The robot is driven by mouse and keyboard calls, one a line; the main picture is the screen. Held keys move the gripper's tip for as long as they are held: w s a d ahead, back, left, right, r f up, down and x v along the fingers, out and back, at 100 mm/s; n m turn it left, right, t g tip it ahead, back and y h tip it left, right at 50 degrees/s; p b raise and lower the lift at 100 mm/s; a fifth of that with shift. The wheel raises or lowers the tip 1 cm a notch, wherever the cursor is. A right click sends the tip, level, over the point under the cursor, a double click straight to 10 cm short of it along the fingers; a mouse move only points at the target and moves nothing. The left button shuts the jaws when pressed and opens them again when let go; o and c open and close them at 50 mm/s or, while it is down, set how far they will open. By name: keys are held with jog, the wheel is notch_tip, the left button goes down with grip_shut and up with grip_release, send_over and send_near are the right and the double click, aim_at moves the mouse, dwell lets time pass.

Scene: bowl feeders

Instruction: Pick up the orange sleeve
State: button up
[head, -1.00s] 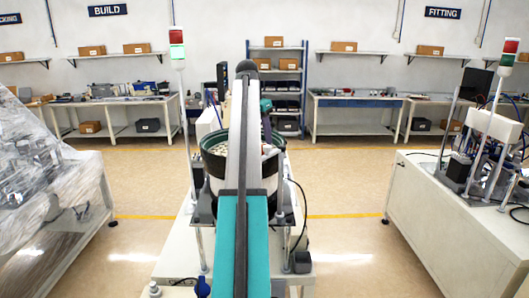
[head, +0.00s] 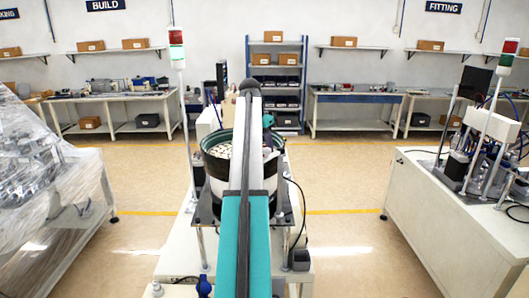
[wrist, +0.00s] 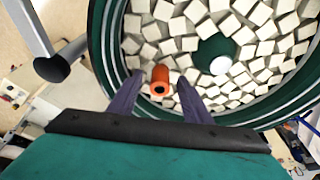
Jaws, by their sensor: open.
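The orange sleeve (wrist: 160,80) is a small tube with a dark hole in its end. In the wrist view it lies among white blocks (wrist: 258,45) inside the bowl feeder. My gripper (wrist: 160,82) is open, with one dark finger on each side of the sleeve in the picture. I cannot tell whether the fingertips are level with it or above it. In the head view, the bowl feeder (head: 215,137) stands on a white bench, and my arm hides much of it. The sleeve cannot be made out there.
The bowl's green rim (wrist: 102,45) curves around the blocks. A dark green, white-tipped post (wrist: 215,55) stands in the bowl, right of the sleeve. A signal tower (head: 177,80) rises at the bench's left. A second machine (head: 480,150) stands at the right, with open floor between.

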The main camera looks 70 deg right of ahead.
dwell(0.4)
jog(key=c, duration=1.1)
jog(key=shift+r, duration=0.15)
jog(key=shift+c, duration=0.2)
notch_tip(320, 180, up, 7)
jog(key=b, duration=0.3)
jog(key=shift+d+r+b, duration=0.1)
jog(key=shift+r+b, duration=0.05)
jog(key=shift+b, duration=0.2)
jog(key=shift+r+p, duration=0.95)
jog(key=shift+r, duration=0.25)
